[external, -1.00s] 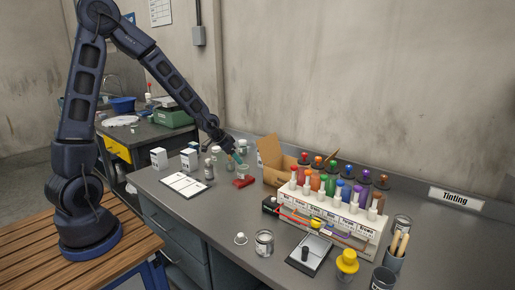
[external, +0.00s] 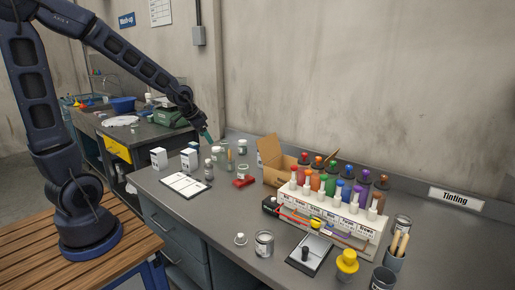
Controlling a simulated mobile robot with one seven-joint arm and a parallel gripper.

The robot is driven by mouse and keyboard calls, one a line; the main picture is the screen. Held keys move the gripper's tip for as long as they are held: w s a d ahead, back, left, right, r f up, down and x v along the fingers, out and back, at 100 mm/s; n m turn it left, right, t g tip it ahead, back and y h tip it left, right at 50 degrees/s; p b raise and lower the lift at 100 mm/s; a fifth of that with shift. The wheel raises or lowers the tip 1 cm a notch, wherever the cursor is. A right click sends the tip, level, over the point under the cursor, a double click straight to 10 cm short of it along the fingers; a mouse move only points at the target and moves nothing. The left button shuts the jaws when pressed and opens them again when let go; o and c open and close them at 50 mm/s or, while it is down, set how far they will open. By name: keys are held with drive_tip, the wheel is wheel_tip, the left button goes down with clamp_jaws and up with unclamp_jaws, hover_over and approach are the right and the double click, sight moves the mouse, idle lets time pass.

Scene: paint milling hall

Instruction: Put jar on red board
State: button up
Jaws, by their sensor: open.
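A small clear glass jar (external: 243,171) stands upright on the grey counter's far part. A small red board (external: 244,182) lies flat just in front of it. The jar's base meets the board's back edge in the picture; I cannot tell whether it rests on the board or just behind it. My gripper (external: 208,136) has teal fingertips and is in the air, above and to the left of the jar, apart from it. It is open and holds nothing that I can see.
Several small jars and bottles (external: 209,170) stand left of the jar, with white boxes (external: 159,158) and a clipboard (external: 185,185). A cardboard box (external: 277,165) and a rack of colour bottles (external: 330,221) stand to the right.

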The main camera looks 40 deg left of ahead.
drive_tip(key=s+a+r+n, duration=0.1)
drive_tip(key=s+a+r, duration=0.1)
drive_tip(key=s, duration=0.6)
drive_tip(key=s+a+r+n, duration=0.1)
drive_tip(key=s+a+r, duration=0.2)
drive_tip(key=s+r, duration=0.2)
drive_tip(key=s+a+r+n+g, duration=0.1)
drive_tip(key=s+a+r, duration=0.1)
drive_tip(key=s, duration=0.9)
drive_tip(key=shift+s+a+r, duration=0.25)
drive_tip(key=shift+r, duration=0.45)
